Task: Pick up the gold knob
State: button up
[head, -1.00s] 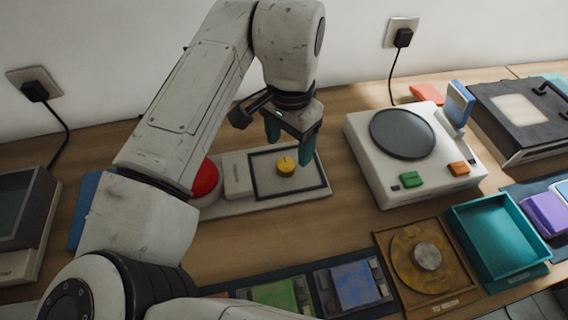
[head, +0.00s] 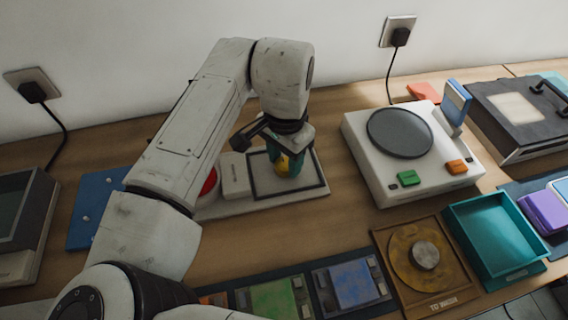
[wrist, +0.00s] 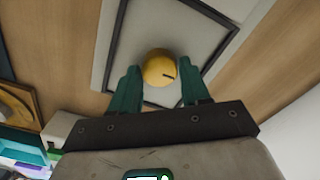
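The gold knob (wrist: 158,69) is a round yellow-gold piece with a small dark mark, on a pale panel inside a dark square outline (wrist: 232,22). In the head view the knob (head: 282,168) is partly hidden by my gripper (head: 287,160). In the wrist view the two green fingers of my gripper (wrist: 160,88) stand apart, one on each side of the knob's near part. A gap shows between the knob and each finger, so it is not clasped.
A red button (head: 209,182) and a white block (head: 235,175) sit left of the knob on the same base. A white device with a dark disc (head: 399,133) stands to the right. A teal tray (head: 497,270) and a wooden tray (head: 382,246) lie at front right.

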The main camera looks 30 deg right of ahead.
jog(key=c, duration=0.7)
jog(key=shift+r, duration=0.15)
